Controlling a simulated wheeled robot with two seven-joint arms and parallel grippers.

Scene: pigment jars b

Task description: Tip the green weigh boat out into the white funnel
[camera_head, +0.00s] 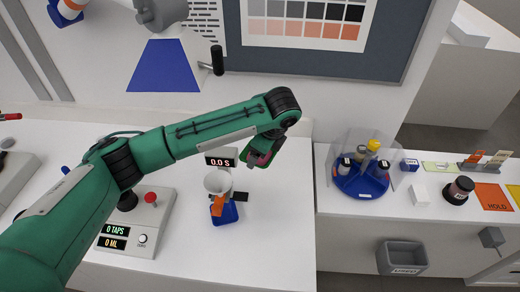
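The white funnel (217,181) stands upright at the middle of the left counter, above an orange piece and a blue base (226,213). My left arm reaches across from the left and bends down at its far end. My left gripper (260,160) is small and partly hidden under the wrist, up and right of the funnel and apart from it. Dark green and maroon parts show there. I cannot tell whether the green weigh boat is among them, or whether the fingers are open or shut. My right gripper is out of view.
A display reading 0.0 S (221,158) stands behind the funnel. A grey control box (140,228) with a red knob is at left. On the right counter are a blue jar carousel (361,186), a dark jar (458,191) and cards. A grey bin (402,257) is below.

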